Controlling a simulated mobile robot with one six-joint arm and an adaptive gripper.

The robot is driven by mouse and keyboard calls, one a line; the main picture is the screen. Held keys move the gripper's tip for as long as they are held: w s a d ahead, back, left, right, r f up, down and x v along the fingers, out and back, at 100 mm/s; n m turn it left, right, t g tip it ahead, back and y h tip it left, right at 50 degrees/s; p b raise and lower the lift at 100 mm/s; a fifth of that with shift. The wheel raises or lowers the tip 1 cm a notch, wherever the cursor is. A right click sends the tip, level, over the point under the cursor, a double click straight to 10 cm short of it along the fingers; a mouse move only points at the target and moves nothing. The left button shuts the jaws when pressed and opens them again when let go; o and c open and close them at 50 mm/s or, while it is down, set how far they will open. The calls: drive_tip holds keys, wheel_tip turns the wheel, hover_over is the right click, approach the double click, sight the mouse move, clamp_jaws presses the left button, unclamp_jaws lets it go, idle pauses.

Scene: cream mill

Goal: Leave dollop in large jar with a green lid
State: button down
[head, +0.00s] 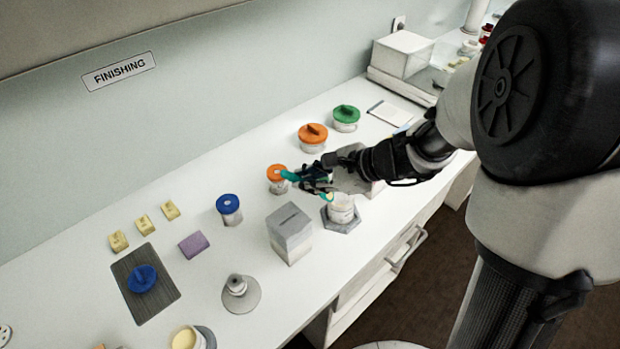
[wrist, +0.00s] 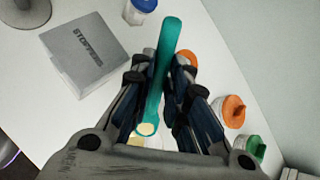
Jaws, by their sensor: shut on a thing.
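My gripper (head: 318,182) is shut on a teal spatula (head: 290,176), held across the jaws. In the wrist view my gripper (wrist: 168,72) has the teal spatula (wrist: 171,38) between its fingers, with a pale cream dollop (wrist: 147,129) on its near end. In the head view this end is close above an open jar (head: 341,212) on a grey hexagonal base (head: 343,228). A jar with a green lid (head: 346,118) stands at the back of the counter, lid on; its green lid also shows in the wrist view (wrist: 256,148). Whether the dollop touches the open jar is unclear.
Two orange-lidded jars, one small (head: 277,181) and one wide (head: 312,138), stand behind my gripper. A grey slotted box (head: 290,234) and a blue-lidded jar (head: 229,210) are to the left. A white tablet or card (head: 390,113) lies right of the green-lidded jar.

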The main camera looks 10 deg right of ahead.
wheel_tip(320, 180, up, 6)
drive_tip(key=p, duration=0.5)
idle(0.5)
drive_tip(key=shift+w, duration=0.1)
